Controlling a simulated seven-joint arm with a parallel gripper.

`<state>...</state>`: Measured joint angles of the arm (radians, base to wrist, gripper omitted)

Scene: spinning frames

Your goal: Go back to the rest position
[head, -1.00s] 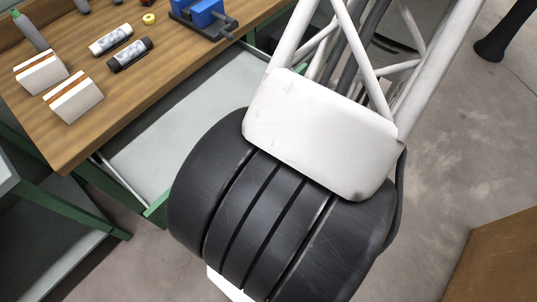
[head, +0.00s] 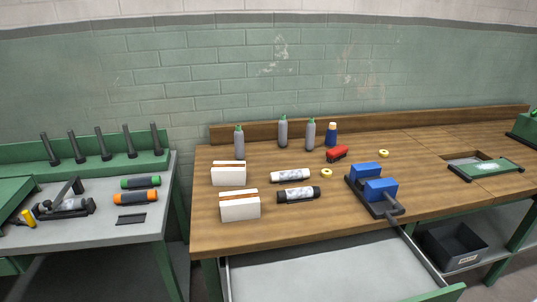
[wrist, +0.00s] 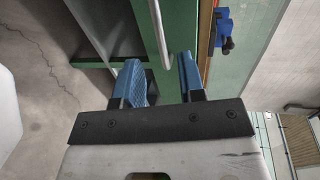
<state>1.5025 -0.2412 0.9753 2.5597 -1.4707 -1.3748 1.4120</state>
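My gripper (wrist: 163,82) shows only in the wrist view, with two blue fingers spread apart and nothing between them. It is in free air near the front of the green-framed bench, and a pale rail (wrist: 160,35) shows beyond the fingers. No part of my arm shows in the head view.
A wooden workbench (head: 345,222) holds white blocks, bottles, cylinders and a blue vise (head: 379,189). Its drawer (head: 325,272) is pulled open at the front. A grey bench (head: 100,228) with tools stands left. A black bin (head: 452,247) sits on the shelf at right.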

